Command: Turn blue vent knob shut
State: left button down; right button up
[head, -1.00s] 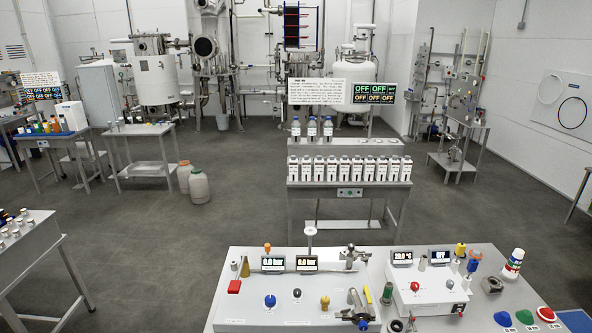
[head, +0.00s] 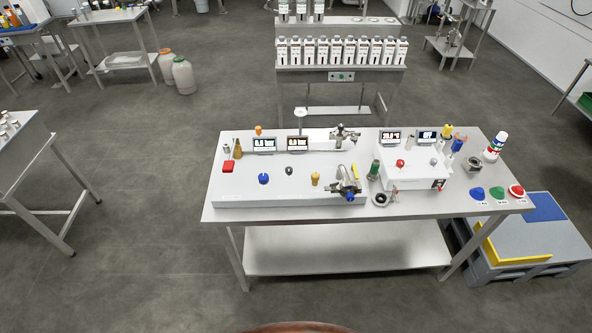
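A round blue knob (head: 263,179) stands on the top of a light grey panel box (head: 290,199) on the metal bench. A second blue part (head: 350,197) sits at the front of a metal valve (head: 345,185) at the panel's right end. I cannot read labels that tell which one is the vent knob, nor how far either is turned. Neither of my grippers is in view, and nothing touches the knobs.
A grey pallet (head: 530,262) lies right of the bench (head: 420,208). The floor in front is clear.

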aim_at(264, 179)
jog(key=u, duration=2.5)
jog(key=i, duration=1)
jog(key=z, duration=2.6)
